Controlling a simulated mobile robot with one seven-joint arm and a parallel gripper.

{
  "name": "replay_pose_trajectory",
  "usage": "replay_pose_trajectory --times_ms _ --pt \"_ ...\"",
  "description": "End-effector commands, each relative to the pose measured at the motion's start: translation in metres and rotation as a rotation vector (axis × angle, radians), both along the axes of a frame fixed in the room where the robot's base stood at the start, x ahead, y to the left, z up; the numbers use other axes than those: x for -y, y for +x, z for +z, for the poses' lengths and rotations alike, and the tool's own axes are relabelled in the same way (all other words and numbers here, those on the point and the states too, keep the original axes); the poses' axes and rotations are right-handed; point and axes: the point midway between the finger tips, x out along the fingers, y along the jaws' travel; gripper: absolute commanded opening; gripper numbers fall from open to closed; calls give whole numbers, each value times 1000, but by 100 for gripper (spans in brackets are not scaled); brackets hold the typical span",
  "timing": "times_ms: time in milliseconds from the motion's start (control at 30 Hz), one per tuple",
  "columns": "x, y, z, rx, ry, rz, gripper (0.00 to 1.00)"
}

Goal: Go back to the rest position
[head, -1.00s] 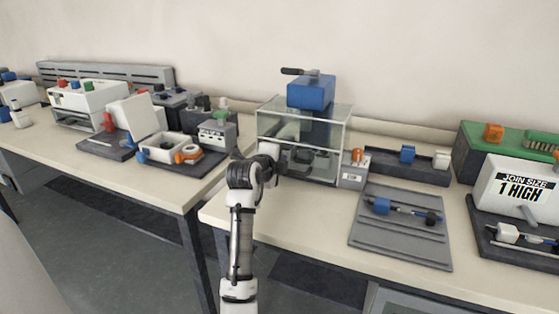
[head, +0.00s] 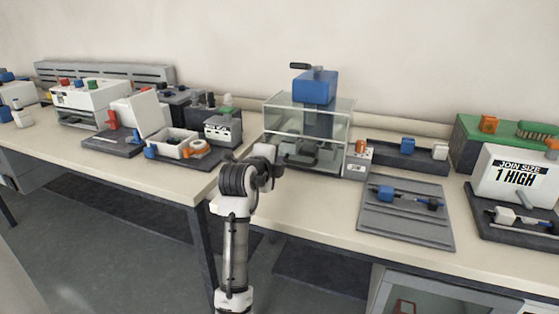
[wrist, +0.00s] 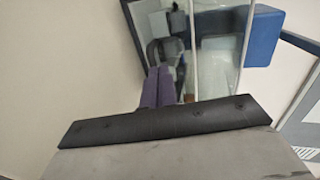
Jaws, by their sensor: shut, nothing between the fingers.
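My arm's wrist (head: 262,165) shows in the head view at the front left of a clear-walled press box (head: 340,125). In the wrist view, my gripper (wrist: 159,88) shows as two purple-grey fingers side by side, closed together with nothing held. The fingers point toward the glass box, whose frame and blue head appear behind them. In the head view the fingertips are hidden or too small to make out. I see bench surface between the wrist and the box's lower front.
A blue press head (head: 314,87) with a dark lever tops the box. A grey ridged mat (head: 400,232) holds a small blue-ended part. A sign block (head: 515,178) stands at right. Several devices crowd the left bench (head: 75,140). The front bench strip right of my arm is clear.

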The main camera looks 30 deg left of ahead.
Motion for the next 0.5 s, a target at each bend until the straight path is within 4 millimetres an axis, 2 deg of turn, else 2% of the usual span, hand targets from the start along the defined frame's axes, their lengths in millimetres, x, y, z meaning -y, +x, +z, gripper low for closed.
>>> replay_pose_trajectory --times_ms 100,200,500 --pt "4 -23 7 2 2 3 0" --pt "8 -36 11 1 1 1 0" --pt "11 -48 15 -1 0 0 0"
